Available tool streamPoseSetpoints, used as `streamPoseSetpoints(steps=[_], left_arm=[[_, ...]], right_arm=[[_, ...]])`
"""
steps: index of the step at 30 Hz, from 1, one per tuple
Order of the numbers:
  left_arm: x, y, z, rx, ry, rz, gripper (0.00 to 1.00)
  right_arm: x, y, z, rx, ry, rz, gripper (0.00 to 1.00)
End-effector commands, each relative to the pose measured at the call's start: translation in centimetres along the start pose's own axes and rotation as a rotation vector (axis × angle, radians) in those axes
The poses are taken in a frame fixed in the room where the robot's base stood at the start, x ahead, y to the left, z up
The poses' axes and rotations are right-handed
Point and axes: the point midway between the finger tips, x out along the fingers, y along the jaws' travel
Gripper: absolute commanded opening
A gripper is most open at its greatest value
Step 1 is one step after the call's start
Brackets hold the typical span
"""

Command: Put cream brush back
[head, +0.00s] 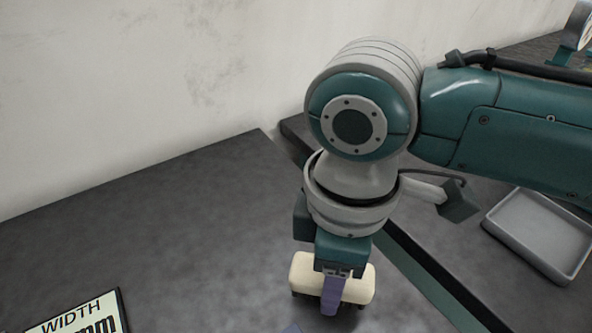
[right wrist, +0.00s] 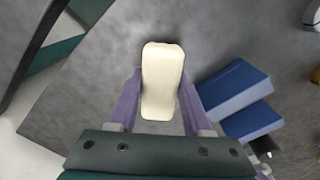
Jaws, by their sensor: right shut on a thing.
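The cream brush (head: 304,272) is a rounded cream block with dark bits at its underside, low over the dark table in the head view. My right gripper (head: 332,303) points down and is shut on it, with one purple finger across its near side. In the right wrist view the brush (right wrist: 162,75) sits lengthwise between the two purple fingers of my right gripper (right wrist: 158,100). I cannot tell whether the brush touches the table. My left gripper is not in view.
A grey tray (head: 540,236) lies at the right, past a teal table edge (head: 430,275). A sign reading WIDTH (head: 80,316) is at the lower left. Two blue blocks (right wrist: 236,84) lie beside the gripper in the wrist view. The table's left middle is clear.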

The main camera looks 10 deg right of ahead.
Motion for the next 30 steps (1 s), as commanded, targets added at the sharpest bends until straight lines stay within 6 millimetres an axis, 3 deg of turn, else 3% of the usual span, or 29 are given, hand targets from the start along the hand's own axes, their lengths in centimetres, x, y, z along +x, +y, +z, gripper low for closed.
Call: streamPoseSetpoints(steps=[3, 15, 16, 23, 30], left_arm=[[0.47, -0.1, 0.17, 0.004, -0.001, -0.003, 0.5], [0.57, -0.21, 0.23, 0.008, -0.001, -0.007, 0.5], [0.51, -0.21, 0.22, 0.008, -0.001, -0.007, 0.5], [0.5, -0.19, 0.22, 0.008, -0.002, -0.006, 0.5], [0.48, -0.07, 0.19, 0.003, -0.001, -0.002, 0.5]], right_arm=[[1.45, -0.04, -0.04, 0.0, 0.001, 0.0, 0.0], [1.89, -0.02, -0.02, 0.0, 0.0, 0.0, 0.0], [1.81, -0.01, -0.02, 0.0, 0.001, 0.0, 0.53], [1.77, 0.0, -0.02, 0.0, 0.001, 0.0, 0.79], [1.71, 0.0, -0.02, 0.0, 0.001, 0.001, 0.8]])
